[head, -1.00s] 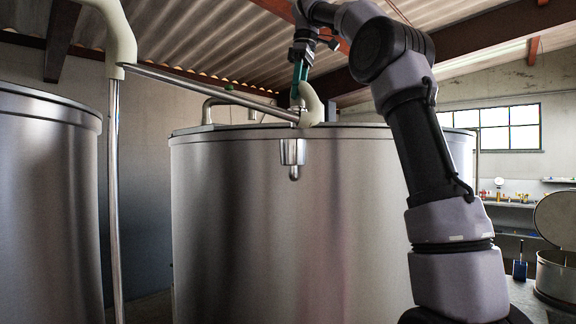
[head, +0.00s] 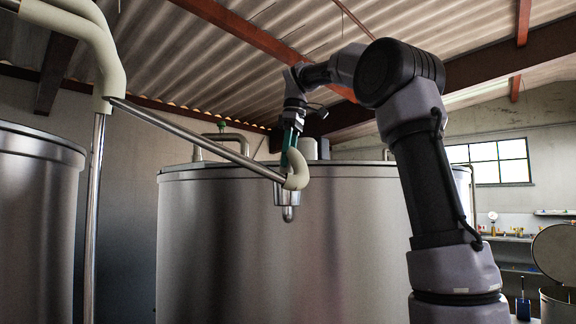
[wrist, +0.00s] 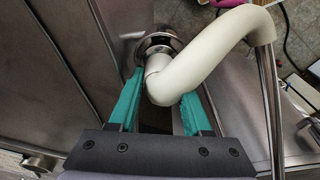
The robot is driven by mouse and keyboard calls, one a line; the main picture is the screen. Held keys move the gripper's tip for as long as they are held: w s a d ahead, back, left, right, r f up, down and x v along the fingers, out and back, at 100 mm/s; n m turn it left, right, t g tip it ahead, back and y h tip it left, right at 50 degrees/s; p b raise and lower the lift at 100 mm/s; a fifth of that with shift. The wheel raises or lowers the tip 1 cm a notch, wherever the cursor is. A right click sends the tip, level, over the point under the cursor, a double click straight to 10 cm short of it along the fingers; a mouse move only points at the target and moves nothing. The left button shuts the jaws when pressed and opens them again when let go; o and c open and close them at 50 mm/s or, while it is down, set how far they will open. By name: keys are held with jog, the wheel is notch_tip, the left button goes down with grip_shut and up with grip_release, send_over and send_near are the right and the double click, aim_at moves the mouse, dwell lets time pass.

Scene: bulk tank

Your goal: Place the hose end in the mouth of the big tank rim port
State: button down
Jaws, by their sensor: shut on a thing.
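The hose end is a cream, curved bend (head: 297,172) at the end of a slanting metal pipe. In the wrist view the cream hose (wrist: 205,58) curves in from the right. My gripper (head: 292,150), with green fingers, is shut on it from above; in the wrist view the fingers (wrist: 160,88) lie on either side of the bend. The tank rim port is a metal cup with a tapered tip (head: 288,197) at the big tank's front rim. A metal ring (wrist: 158,44) shows right at the bend's end. I cannot tell whether the end sits inside the mouth.
The big steel tank (head: 230,250) stands in the middle, with another steel tank (head: 35,220) at the left. The slanting metal pipe (head: 200,140) crosses the gap between them. A thin upright pipe (head: 93,220) stands by the left tank. A shelf with small items is at the right.

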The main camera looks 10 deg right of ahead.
jog(key=shift+f, duration=0.85)
jog(key=c, duration=0.6)
grip_release()
jog(key=shift+f, duration=0.1)
jog(key=r, duration=0.5)
jog(key=d+r, duration=0.1)
jog(key=r, duration=0.1)
jog(key=shift+s+r, duration=0.3)
jog(key=shift+s, duration=0.05)
jog(key=s+d+f+m+t, duration=0.1)
jog(key=s+f+m+t, duration=0.1)
jog(key=s+f+m, duration=0.3)
jog(key=s+d+f+m+t, duration=0.2)
jog(key=s+f+m, duration=0.3)
jog(key=s+f, duration=0.4)
jog(key=s+d+f+m+t, duration=0.1)
jog(key=s+f+m, duration=0.4)
jog(key=f, duration=0.8)
jog(key=shift+s+d+m+t, duration=0.2)
jog(key=shift+s+t, duration=0.1)
jog(key=shift+s, duration=0.35)
jog(key=shift+s+d+m+t, duration=0.1)
jog(key=shift+s+m+t, duration=0.15)
jog(key=shift+s, duration=0.4)
